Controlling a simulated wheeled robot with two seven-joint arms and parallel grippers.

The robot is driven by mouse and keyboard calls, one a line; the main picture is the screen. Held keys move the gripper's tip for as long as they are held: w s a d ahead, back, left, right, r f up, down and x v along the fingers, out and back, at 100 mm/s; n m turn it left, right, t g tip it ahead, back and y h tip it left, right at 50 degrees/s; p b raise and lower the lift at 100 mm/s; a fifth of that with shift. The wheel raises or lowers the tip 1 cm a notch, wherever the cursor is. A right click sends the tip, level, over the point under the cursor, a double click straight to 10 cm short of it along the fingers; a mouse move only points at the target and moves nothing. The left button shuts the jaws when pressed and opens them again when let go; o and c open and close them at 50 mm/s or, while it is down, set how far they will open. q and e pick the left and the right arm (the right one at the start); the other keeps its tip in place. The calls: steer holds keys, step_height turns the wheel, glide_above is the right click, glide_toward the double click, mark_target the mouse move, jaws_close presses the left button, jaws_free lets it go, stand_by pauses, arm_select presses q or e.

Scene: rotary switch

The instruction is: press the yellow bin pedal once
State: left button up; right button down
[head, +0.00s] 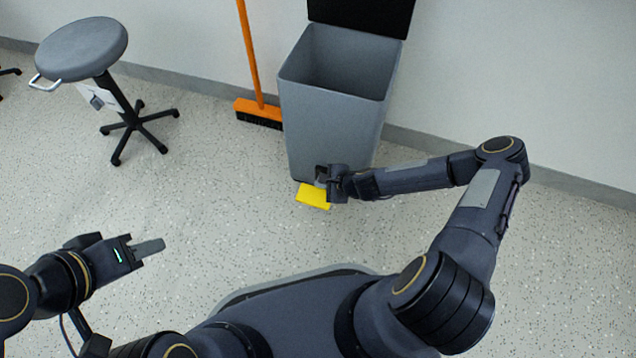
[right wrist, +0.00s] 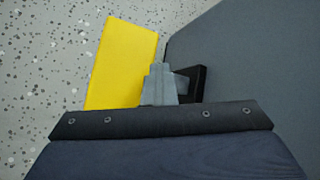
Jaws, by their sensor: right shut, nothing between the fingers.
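The yellow pedal (head: 313,196) sticks out at the foot of the grey bin (head: 335,125), just above the floor. The bin's dark lid (head: 362,14) stands up and the bin's mouth is open. My right gripper (head: 324,178) is shut and empty, over the pedal's bin-side edge in the head view. In the right wrist view the shut fingers (right wrist: 159,84) overlap the right edge of the pedal (right wrist: 124,62); I cannot tell whether they touch it. My left gripper (head: 150,248) is over the floor at the left, far from the bin; its finger gap is not visible.
An orange broom (head: 252,60) leans beside the bin on its left. A grey stool (head: 82,48) stands at the upper left. The wall is right behind the bin. The floor in front of the pedal is clear.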

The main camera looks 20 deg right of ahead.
steer(key=shift+s+a+r+p, duration=0.1)
steer(key=shift+a+r+p, duration=0.1)
steer(key=shift+r, duration=0.15)
steer(key=shift+s+a+r+p, duration=0.1)
steer(key=shift+r+p, duration=0.05)
steer(key=shift+r, duration=0.15)
steer(key=shift+w+d+r, duration=0.1)
steer(key=shift+r, duration=0.1)
step_height(320, 180, up, 5)
steer(key=p, duration=0.4)
steer(key=shift+w+d, duration=0.1)
stand_by(0.4)
